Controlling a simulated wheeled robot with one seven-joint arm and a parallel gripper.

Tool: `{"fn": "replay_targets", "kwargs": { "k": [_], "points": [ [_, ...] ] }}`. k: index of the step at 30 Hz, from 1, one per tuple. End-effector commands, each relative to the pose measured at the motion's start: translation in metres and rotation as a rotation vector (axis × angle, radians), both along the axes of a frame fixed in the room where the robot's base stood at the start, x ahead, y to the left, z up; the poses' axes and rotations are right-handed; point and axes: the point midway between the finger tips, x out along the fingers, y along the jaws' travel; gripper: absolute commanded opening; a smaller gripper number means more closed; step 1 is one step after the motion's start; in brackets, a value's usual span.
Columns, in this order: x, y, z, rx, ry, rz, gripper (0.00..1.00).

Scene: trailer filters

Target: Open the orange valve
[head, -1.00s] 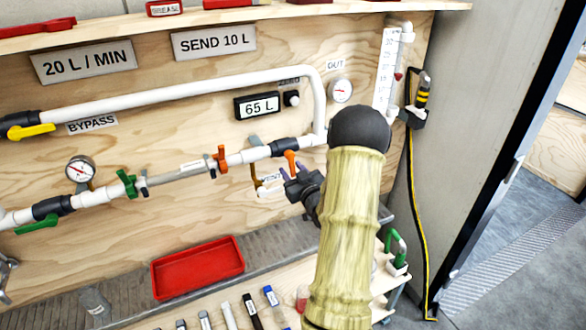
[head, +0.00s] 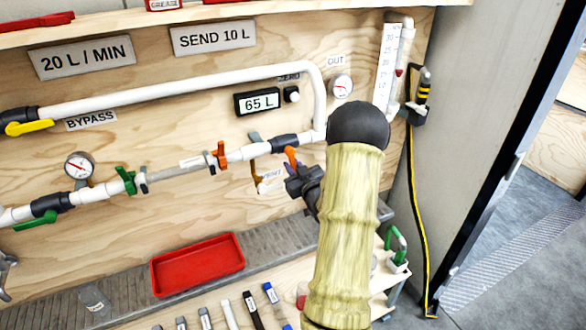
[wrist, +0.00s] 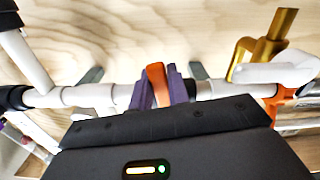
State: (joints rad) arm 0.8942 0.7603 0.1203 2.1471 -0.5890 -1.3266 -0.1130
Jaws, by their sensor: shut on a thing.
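The orange valve handle (head: 290,154) sticks out from the white pipe near its right end, by a dark fitting. My gripper (head: 293,168) is at this handle, its dark body just right of and below it. In the wrist view the orange handle (wrist: 157,84) stands between the two purple fingers of my gripper (wrist: 161,90), which are shut on it. The valve body behind the fingers is mostly hidden, and my arm covers the area to the right.
An orange clamp (head: 221,155) and a brass tap (head: 257,172) sit close left of my gripper. A display (head: 257,102) reads 65 L. A red tray (head: 198,265) lies below on the bench. A gauge (head: 342,86) is above right.

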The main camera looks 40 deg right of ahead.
Motion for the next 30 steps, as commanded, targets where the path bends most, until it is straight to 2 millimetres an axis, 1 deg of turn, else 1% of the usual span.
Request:
{"fn": "replay_targets", "kwargs": {
  "k": [8, 15, 30],
  "points": [
    [-0.002, -0.008, -0.002, -0.136, 0.028, -0.001, 0.00],
    [-0.004, -0.017, 0.000, -0.328, 0.074, -0.002, 0.00],
    [-0.008, -0.035, 0.019, -0.790, 0.184, -0.003, 0.00]
  ]
}}
